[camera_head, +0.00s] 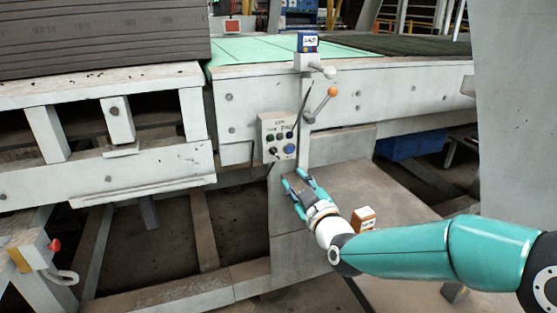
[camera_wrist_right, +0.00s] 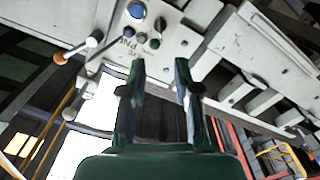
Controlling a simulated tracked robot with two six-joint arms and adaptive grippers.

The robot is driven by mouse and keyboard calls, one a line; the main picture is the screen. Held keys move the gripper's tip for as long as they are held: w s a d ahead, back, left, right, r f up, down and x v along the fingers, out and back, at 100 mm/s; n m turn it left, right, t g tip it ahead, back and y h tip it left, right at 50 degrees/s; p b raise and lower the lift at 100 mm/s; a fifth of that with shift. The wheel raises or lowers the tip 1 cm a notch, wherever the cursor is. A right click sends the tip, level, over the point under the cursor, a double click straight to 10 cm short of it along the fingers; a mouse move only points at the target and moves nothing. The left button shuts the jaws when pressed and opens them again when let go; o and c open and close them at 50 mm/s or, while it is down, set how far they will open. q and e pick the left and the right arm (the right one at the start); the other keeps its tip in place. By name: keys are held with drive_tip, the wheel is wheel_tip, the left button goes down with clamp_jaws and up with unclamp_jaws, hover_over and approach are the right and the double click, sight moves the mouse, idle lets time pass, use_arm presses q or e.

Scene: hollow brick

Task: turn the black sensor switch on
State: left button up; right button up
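The grey control box (camera_head: 279,138) is fixed to the side of the machine, and it also shows turned over at the top of the right wrist view (camera_wrist_right: 172,40). The black switch (camera_head: 273,151) appears to be the dark knob at its lower left, left of the blue button (camera_head: 289,149). In the right wrist view a dark knob (camera_wrist_right: 160,22) sits beside the blue button (camera_wrist_right: 136,10). Its setting is too small to read. My right gripper (camera_head: 298,183) is below the box, apart from it. Its two fingers (camera_wrist_right: 159,75) are spread with nothing between them. My left gripper is out of view.
A lever with an orange knob (camera_head: 332,92) and a white-knobbed handle (camera_head: 329,72) stick out to the right of the box. A small white and orange box (camera_head: 363,218) is near my right wrist. A red button unit (camera_head: 53,246) is at lower left.

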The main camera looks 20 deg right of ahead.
sight(275, 153)
drive_tip(key=w, duration=1.2)
drive_tip(key=shift+w+a, duration=0.25)
drive_tip(key=shift+w, duration=0.1)
clamp_jaws()
drive_tip(key=shift+d, duration=0.15)
